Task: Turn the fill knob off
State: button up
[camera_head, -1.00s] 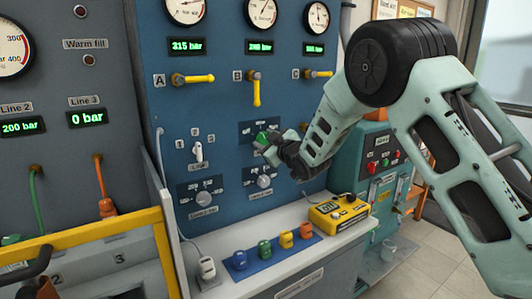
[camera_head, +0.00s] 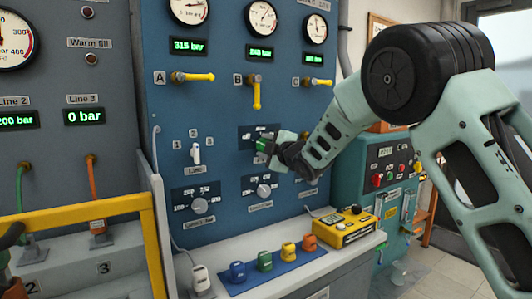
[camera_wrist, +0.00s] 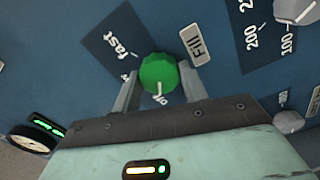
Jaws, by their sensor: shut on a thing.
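The green fill knob (camera_wrist: 158,72) sits on a dark plate with a "Fill" label (camera_wrist: 195,45) beside it in the wrist view. The word "fast" shows at one side; lettering by the gripper is partly hidden. A white pointer line on the knob faces my gripper's palm in that view. My gripper (camera_wrist: 162,84) is shut on the knob, one finger at each side. In the head view the green knob (camera_head: 262,144) is partly covered by my gripper (camera_head: 268,147), which reaches in from the right.
Grey knobs (camera_head: 264,190) (camera_head: 196,200) sit below and left on the blue panel (camera_head: 215,110). Yellow valve levers (camera_head: 257,95) are above. A shelf below holds several coloured plugs (camera_head: 264,262) and a yellow box (camera_head: 343,226). A yellow rail (camera_head: 80,216) stands at left.

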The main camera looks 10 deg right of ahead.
dwell(0.4)
jog(key=o, duration=1)
jog(key=b+v, duration=0.2)
jog(key=v, duration=1.5)
jog(key=shift+s, duration=0.2)
